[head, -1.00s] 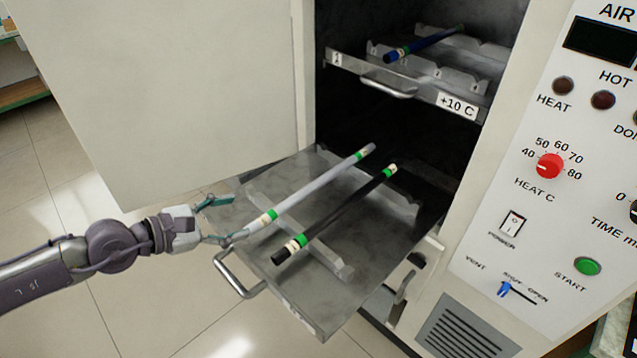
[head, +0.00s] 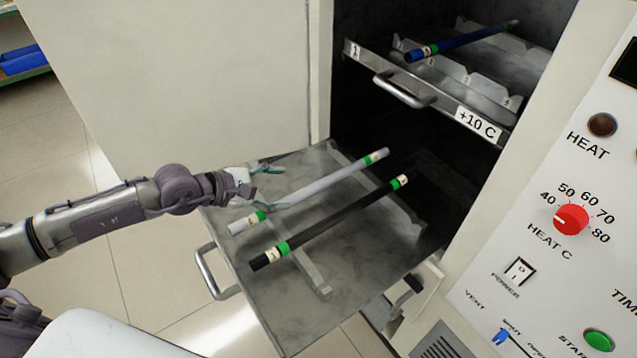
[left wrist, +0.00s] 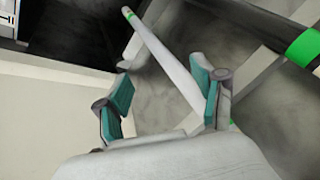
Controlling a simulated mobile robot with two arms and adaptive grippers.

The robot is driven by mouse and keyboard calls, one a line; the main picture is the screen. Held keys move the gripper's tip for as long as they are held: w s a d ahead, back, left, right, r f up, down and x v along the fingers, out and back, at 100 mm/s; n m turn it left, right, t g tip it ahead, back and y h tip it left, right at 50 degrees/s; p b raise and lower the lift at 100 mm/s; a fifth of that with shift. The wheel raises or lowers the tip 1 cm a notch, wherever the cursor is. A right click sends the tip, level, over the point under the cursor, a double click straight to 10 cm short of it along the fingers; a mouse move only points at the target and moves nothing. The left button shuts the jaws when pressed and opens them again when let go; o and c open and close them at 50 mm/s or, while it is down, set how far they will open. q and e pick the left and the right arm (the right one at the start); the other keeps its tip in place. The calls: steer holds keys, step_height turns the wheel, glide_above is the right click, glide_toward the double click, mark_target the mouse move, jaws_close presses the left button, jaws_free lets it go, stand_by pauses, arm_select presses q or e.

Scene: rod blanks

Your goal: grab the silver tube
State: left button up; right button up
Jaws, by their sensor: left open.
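The silver tube (head: 318,185) lies on the pulled-out lower tray, with green and cream bands near both ends. It rests across the tray's notched supports. My left gripper (head: 272,182) is open at the tube's near half, above the tray. In the left wrist view the silver tube (left wrist: 165,57) runs between the two teal fingers of the left gripper (left wrist: 161,97), closer to the right finger. Its near end is hidden there behind the gripper. Whether a finger touches it cannot be told. My right gripper is not in view.
A black tube (head: 335,222) with green bands lies beside the silver one on the same tray (head: 300,325). A blue tube (head: 460,42) lies on the upper shelf. The open oven door (head: 190,80) stands behind my left arm. The control panel (head: 560,180) is at right.

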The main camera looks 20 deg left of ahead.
mark_target(309, 189)
arm_select(q)
steer(key=x, duration=0.4)
steer(key=shift+w+d+p, duration=0.15)
steer(key=shift+w+p, duration=0.05)
steer(key=shift+p, duration=0.1)
steer(key=shift+w+d+f, duration=0.25)
steer(key=shift+f, duration=0.05)
steer(key=p+x, duration=0.1)
steer(key=x, duration=0.4)
steer(key=shift+a+f, duration=0.1)
steer(key=shift+s, duration=0.15)
jaws_close()
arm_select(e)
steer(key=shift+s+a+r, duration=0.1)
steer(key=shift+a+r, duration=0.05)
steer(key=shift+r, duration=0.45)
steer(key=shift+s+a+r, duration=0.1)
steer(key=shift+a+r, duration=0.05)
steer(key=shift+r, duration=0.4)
